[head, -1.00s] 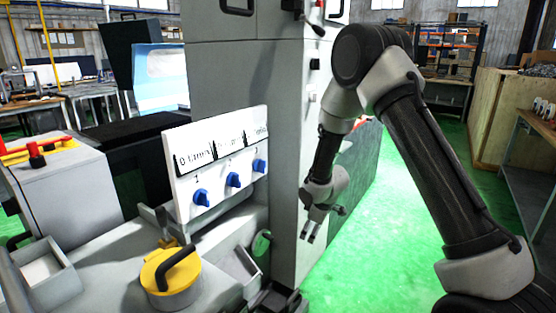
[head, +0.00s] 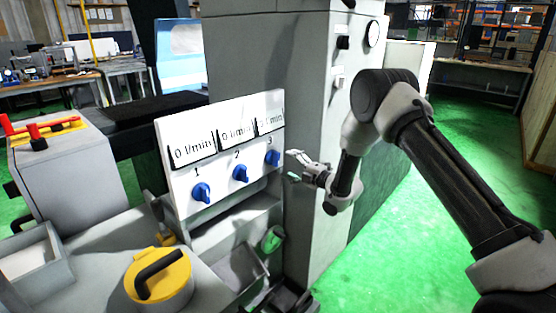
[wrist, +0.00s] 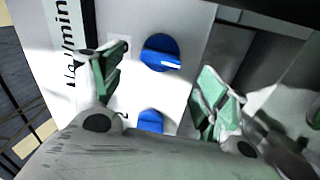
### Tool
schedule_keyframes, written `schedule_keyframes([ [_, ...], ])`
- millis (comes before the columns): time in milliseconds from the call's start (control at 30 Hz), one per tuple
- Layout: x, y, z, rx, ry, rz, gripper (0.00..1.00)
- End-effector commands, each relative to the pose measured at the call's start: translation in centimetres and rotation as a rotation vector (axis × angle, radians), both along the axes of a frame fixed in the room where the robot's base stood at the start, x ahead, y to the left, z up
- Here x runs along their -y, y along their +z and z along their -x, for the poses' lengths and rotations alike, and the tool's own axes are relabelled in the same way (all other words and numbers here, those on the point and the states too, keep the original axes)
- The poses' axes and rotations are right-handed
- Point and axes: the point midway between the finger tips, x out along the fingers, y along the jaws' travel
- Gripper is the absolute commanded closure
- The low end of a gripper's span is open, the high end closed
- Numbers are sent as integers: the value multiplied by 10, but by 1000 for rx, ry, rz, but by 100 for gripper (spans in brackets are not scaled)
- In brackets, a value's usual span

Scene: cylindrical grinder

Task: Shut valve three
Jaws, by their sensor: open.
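A white panel (head: 222,183) carries three blue valve knobs, numbered 1 to 3. Valve three (head: 272,158) is the rightmost knob. In the wrist view valve three (wrist: 160,52) lies between and slightly beyond my fingertips, its white mark pointing right. Valve two (head: 240,173) also shows in the wrist view (wrist: 150,122), partly hidden by my gripper's body. Valve one (head: 202,192) is at the left. My gripper (head: 292,165) is open and empty, just right of valve three in the head view. I see no clear contact with the knob.
Displays (head: 236,135) above the knobs appear to read 0 l/min. A grey machine column (head: 305,100) stands behind my gripper. A yellow lidded part with a black handle (head: 158,276) and a green object (head: 272,239) sit below the panel. Green floor (head: 375,255) is open at right.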

Motion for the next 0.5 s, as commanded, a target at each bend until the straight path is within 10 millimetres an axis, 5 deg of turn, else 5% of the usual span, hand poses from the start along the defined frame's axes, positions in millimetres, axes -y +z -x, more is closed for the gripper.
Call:
schedule_keyframes([
  [500, -56, -1, -44, 3, 0, 6, 25],
])
